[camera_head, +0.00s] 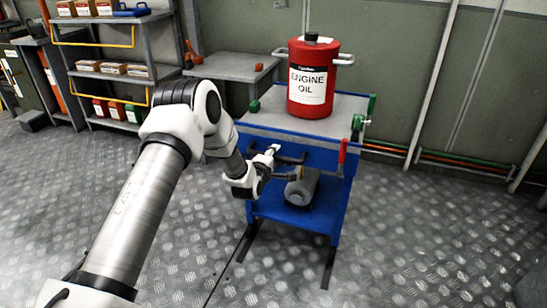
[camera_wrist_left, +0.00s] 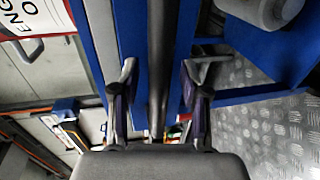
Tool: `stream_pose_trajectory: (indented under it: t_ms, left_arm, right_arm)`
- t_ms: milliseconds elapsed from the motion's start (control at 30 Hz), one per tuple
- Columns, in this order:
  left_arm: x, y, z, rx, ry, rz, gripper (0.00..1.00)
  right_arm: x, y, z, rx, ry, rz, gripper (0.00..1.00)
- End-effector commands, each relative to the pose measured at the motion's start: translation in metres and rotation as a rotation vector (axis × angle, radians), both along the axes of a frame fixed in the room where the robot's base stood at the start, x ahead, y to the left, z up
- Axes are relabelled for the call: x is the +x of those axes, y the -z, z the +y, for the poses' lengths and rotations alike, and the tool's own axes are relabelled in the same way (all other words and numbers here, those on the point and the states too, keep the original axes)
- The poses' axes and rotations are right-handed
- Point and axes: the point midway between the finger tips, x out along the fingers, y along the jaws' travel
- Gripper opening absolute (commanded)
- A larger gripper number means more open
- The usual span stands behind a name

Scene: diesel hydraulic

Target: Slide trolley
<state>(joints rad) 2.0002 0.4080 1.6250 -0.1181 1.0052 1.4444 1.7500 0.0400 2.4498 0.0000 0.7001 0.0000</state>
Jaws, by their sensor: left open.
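The blue trolley (camera_head: 322,160) stands on the metal floor, with a grey top and a lower shelf. A dark handle bar (camera_wrist_left: 158,40) runs along its near side. My left gripper (camera_head: 284,164) is at this near side, below the top edge. In the left wrist view, the open fingers of my left gripper (camera_wrist_left: 158,82) lie on either side of the dark bar, with gaps visible. The wrist partly hides the handle in the head view. My right gripper is in neither view.
A red engine oil can (camera_head: 312,82) stands on the trolley's top. A grey canister (camera_head: 300,188) lies on its lower shelf. A grey table (camera_head: 232,66) and a loaded shelf rack (camera_head: 112,72) stand behind. Pipes (camera_head: 450,160) run along the wall; the floor right of the trolley is clear.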

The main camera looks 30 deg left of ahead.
Motion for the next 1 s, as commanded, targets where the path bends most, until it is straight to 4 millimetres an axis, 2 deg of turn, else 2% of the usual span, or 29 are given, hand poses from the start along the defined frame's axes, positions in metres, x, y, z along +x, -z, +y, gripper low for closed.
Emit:
stream_pose_trajectory:
  t_ms: [233, 333, 467, 700, 833, 1000]
  left_arm:
    - [-0.001, 0.000, 0.000, 0.000, 0.000, 0.000, 0.45]
    - [-0.010, -0.002, -0.002, -0.001, 0.000, 0.000, 0.45]
    - [-0.035, -0.008, -0.008, -0.003, -0.001, 0.000, 0.45]
    - [-0.093, -0.020, -0.022, -0.004, -0.002, 0.001, 0.45]
    - [-0.110, -0.023, -0.026, -0.001, 0.000, 0.001, 0.45]
    - [-0.115, -0.025, -0.028, 0.000, 0.000, -0.001, 0.45]
  right_arm:
    - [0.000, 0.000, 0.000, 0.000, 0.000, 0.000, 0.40]
    - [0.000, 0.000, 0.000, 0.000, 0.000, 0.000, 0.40]
    - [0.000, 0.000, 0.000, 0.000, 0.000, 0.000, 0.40]
    - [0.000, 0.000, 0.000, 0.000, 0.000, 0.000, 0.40]
    - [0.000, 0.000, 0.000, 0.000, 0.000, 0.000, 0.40]
    - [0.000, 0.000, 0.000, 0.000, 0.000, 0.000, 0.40]
